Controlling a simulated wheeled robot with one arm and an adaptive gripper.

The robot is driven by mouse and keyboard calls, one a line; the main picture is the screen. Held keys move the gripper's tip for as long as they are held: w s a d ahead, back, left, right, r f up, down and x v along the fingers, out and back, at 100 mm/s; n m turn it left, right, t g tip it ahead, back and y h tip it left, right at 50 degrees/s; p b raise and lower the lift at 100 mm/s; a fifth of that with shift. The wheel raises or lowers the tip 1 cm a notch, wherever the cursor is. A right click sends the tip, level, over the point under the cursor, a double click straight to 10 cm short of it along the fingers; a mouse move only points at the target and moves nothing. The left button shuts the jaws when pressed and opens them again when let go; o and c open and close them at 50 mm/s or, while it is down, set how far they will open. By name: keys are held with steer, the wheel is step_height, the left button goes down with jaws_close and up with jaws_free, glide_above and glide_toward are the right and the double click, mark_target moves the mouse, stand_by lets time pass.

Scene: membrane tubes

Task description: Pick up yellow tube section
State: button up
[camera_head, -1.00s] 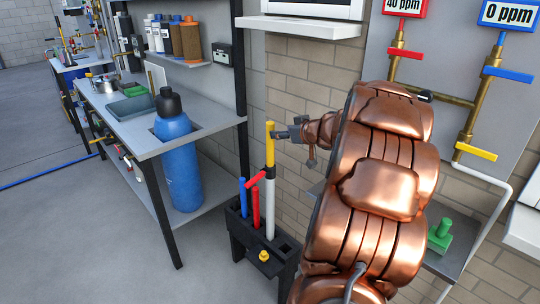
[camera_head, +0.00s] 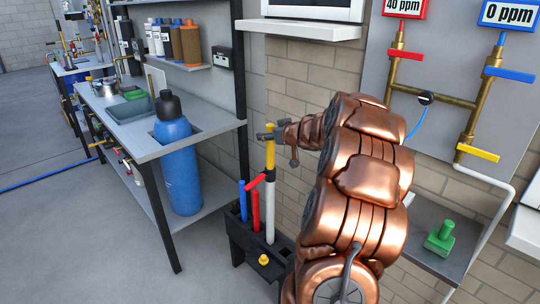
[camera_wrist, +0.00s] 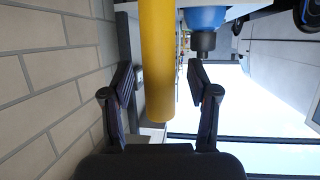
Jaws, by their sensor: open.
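The yellow tube section (camera_head: 270,155) stands upright on top of a white tube (camera_head: 270,210) in the black rack (camera_head: 240,240). A red handle (camera_head: 256,181) sticks out near its lower end. My gripper (camera_head: 268,136) is at the upper part of the yellow section, open, with its fingers around it. In the wrist view the yellow section (camera_wrist: 158,50) runs between the two spread fingers, and its end shows in front of the palm. I see a gap on each side, so the fingers do not seem to press on it.
The rack also holds a blue tube (camera_head: 242,200) and a red tube (camera_head: 255,210). A bench (camera_head: 200,130) with a blue bottle (camera_head: 177,155) stands left. A brick wall (camera_head: 300,75) is behind. A green object (camera_head: 440,236) sits on a shelf at right.

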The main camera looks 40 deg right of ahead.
jaws_close()
stand_by(0.4)
